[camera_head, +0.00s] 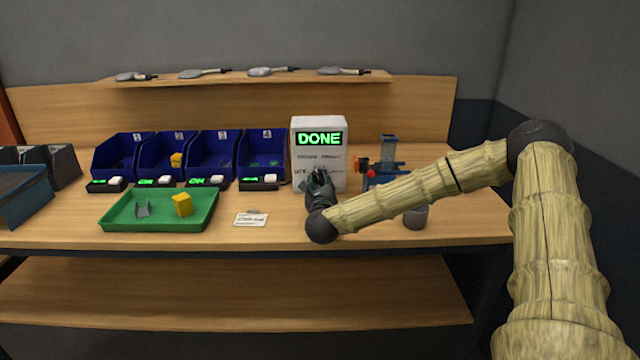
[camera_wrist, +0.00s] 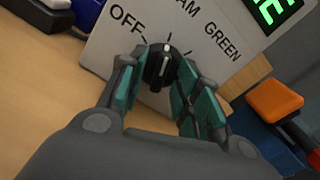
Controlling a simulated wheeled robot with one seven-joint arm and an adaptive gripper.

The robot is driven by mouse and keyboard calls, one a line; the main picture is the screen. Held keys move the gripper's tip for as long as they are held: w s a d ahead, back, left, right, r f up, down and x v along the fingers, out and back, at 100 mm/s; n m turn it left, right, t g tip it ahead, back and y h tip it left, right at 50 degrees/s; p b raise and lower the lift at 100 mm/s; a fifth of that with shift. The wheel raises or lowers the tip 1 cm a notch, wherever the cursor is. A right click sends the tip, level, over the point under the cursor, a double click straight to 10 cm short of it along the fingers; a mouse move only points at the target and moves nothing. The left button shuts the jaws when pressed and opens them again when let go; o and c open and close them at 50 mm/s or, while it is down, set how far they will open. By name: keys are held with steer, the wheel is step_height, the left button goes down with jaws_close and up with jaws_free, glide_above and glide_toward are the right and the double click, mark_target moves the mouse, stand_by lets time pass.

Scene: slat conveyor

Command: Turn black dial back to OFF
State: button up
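The black dial (camera_wrist: 161,66) is on the front of a white box (camera_head: 335,133) and shows in the wrist view. Its white mark points up near the middle tick, between the OFF and GREEN labels; the middle label is partly cut off and ends in "AM". My gripper (camera_wrist: 158,76) is at the dial, with one teal-padded finger on each side, and its fingertips look closed in against it. In the head view my gripper (camera_head: 318,182) covers the dial and part of the box's front. The box's screen (camera_head: 319,138) reads DONE in green.
A blue and orange device (camera_head: 380,170) stands close right of the box. A dark cup (camera_head: 415,217) is below my forearm. Blue bins (camera_head: 262,150) line the left, with a green tray (camera_head: 112,219) and a white card (camera_head: 251,220) in front.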

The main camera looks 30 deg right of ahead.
jaws_close()
steer(key=n+b, duration=0.1)
steer(key=n, duration=0.3)
steer(key=shift+n, duration=2.4)
jaws_free()
